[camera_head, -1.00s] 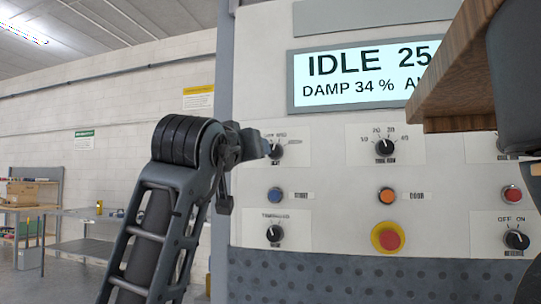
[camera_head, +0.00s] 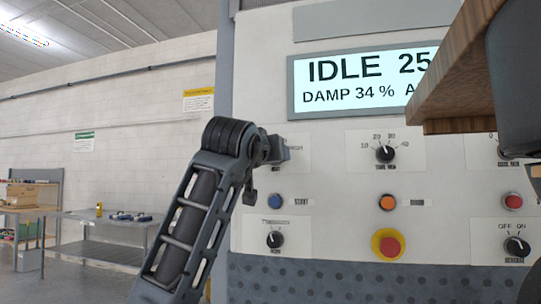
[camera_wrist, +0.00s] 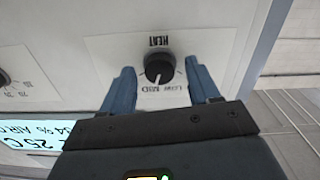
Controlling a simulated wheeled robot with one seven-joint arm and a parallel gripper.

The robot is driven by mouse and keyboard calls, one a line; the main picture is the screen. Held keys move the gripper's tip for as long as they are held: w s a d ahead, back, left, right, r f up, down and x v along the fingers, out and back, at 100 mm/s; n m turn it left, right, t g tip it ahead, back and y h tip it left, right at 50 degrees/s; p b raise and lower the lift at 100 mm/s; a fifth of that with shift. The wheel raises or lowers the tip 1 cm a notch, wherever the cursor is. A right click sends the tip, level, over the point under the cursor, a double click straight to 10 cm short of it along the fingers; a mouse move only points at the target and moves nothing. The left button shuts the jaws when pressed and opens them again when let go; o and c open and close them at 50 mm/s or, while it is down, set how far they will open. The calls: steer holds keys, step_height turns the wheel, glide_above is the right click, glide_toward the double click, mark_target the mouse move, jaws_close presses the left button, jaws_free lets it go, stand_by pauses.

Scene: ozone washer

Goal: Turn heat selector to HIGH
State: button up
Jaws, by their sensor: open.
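The heat selector is a round black knob (camera_wrist: 159,68) on a white plate marked HEAT, upside down in the wrist view. LOW and MID can be read, while a HIGH mark cannot be seen. Its pale pointer line seems to face the MID side, though it is small. My gripper (camera_wrist: 160,67) is open, with one blue-grey finger on each side of the knob and gaps showing between. In the head view my gripper (camera_head: 282,150) is at the panel's upper left and hides the knob.
The panel (camera_head: 340,225) holds other knobs, such as the one under the display (camera_head: 385,153) and a lower-left one (camera_head: 275,239). A red emergency button (camera_head: 390,245) sits below the orange button (camera_head: 387,202). A wooden board (camera_head: 455,90) juts in at upper right.

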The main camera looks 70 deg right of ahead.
steer(key=c, duration=1)
steer(key=shift+c, duration=0.2)
steer(key=shift+m, duration=0.3)
steer(key=shift+m+b, duration=1.45)
steer(key=shift+m, duration=2.25)
steer(key=o, duration=1)
